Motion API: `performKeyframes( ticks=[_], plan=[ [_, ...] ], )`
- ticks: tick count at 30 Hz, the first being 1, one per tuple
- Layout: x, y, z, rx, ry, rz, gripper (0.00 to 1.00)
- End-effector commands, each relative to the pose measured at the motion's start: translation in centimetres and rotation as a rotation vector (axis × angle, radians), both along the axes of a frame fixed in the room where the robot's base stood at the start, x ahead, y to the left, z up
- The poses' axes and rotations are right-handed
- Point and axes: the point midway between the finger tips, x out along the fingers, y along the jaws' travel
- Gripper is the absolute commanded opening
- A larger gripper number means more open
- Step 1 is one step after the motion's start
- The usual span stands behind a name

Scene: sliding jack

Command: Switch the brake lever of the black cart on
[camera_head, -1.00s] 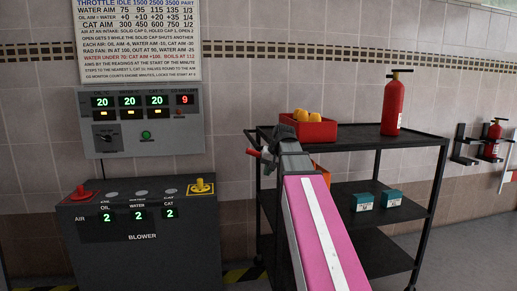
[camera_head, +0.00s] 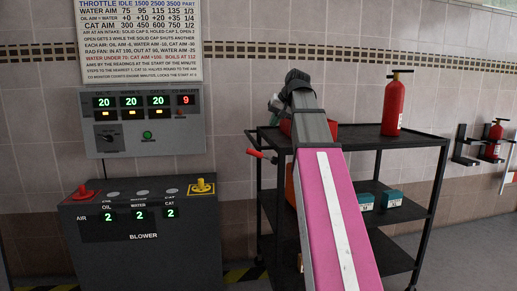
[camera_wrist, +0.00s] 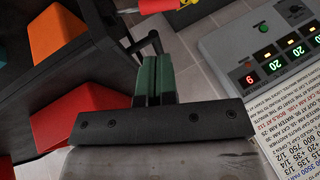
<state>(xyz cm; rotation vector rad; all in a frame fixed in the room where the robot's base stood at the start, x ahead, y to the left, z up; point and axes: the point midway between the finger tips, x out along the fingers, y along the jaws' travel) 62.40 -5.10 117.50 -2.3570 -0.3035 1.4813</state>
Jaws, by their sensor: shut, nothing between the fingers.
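The black cart (camera_head: 262,200) stands right of the blower unit. Its brake lever, with a red handle (camera_head: 254,153), sticks out to the left at the cart's upper left corner, just below the top shelf. My gripper (camera_head: 274,105) is raised above the lever and apart from it; my own arm hides much of it in the head view. In the wrist view my gripper's green fingers (camera_wrist: 152,78) are together with nothing between them. A red handle, likely the lever (camera_wrist: 157,6), is cut off at that view's top edge, beyond a black rod.
A red tray (camera_wrist: 75,125) on the cart's top lies close beside my gripper. A fire extinguisher (camera_head: 394,103) stands further right on the cart. The blower (camera_head: 140,245) and control panel (camera_head: 145,125) are left, with a gap between blower and cart.

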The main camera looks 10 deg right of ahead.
Motion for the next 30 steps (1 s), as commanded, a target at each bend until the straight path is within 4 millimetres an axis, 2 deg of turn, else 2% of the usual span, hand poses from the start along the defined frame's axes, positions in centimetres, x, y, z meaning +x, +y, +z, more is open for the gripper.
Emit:
performKeyframes(
  ticks=[9,14,30],
  plan=[
    [0.0,0.0,0.0,0.0,0.0,0.0,0.0],
    [0.4,0.4,-0.8,0.0,0.002,0.001,0.0],
    [4.2,3.5,-8.2,0.0,0.003,0.001,0.0]
  ],
)
